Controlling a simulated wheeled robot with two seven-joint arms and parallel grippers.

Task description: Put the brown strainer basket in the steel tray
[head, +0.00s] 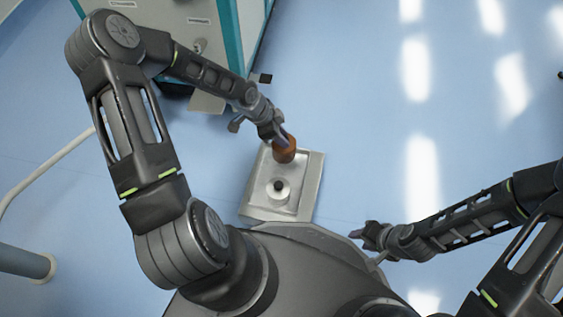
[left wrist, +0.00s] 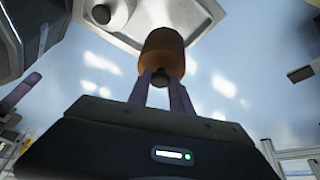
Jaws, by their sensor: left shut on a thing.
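The brown strainer basket (head: 284,151) is at the tips of my left gripper (head: 281,138), over the far end of the steel tray (head: 307,183) in the head view. In the left wrist view, the fingers of my left gripper (left wrist: 162,82) are shut on the brown basket (left wrist: 162,48), and part of the steel tray (left wrist: 207,17) shows behind it. I cannot tell whether the basket touches the tray. My right gripper (head: 359,234) is empty, to the right of the tray; its jaw opening is too small to tell.
A round light piece with a dark knob (head: 278,187) sits in the middle of the tray. A white and teal machine cabinet (head: 196,35) stands at the upper left. A pale hose (head: 45,165) and a grey pipe (head: 25,262) lie at the left. The blue floor (head: 350,120) right of the tray is clear.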

